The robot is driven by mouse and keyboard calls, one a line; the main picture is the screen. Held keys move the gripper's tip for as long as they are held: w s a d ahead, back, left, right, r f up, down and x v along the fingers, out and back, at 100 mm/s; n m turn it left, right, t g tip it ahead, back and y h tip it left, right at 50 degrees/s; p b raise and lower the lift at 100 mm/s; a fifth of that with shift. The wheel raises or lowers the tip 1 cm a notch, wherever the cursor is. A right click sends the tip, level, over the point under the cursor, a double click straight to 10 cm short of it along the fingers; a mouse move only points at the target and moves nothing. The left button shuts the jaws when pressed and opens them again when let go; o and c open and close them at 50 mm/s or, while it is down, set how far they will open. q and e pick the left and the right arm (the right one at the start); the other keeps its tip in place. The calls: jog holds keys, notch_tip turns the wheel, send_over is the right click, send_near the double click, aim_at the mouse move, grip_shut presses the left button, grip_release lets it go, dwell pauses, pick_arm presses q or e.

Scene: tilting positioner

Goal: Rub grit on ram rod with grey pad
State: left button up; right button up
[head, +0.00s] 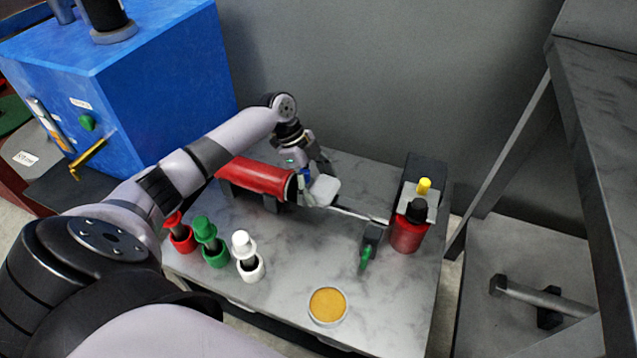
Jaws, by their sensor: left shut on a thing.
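The ram is a red cylinder (258,177) lying on the grey marbled table. Its thin pale ram rod (358,215) sticks out to the right toward a dark block. My left gripper (314,182) reaches over the table from the left and is shut on the light grey pad (325,190). The pad is at the rod's end nearest the cylinder; I cannot tell whether it touches the rod. The pad and gripper hide that part of the rod. Grit on the rod is too small to make out. My right gripper is not in view.
Red (180,238), green (212,248) and white (248,262) capped holders stand at the table's front left. An open tin of orange-yellow stuff (328,305) sits in front. A grey wall stands behind.

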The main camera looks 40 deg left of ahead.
pick_arm(q)
jog(key=shift+f, duration=0.2)
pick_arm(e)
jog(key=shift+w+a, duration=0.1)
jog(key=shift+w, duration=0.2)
pick_arm(q)
jog(key=shift+s+a, duration=0.15)
jog(key=shift+a, duration=0.8)
jog(key=shift+s+a, duration=0.1)
jog(key=shift+a, duration=0.8)
jog(key=shift+a+r+p, duration=0.1)
jog(key=shift+p, duration=0.25)
jog(key=shift+w+d+r+p, duration=0.15)
jog(key=shift+d+r+p, duration=0.05)
jog(key=shift+d+p, duration=0.85)
jog(key=shift+p, duration=0.1)
jog(key=shift+d, duration=0.5)
jog(key=shift+w+d+f, duration=0.1)
jog(key=shift+d+f, duration=0.05)
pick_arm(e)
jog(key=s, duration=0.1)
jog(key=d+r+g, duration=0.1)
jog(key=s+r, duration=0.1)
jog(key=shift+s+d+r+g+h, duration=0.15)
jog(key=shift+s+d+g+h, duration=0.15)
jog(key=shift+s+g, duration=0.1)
pick_arm(q)
jog(key=shift+d, duration=0.15)
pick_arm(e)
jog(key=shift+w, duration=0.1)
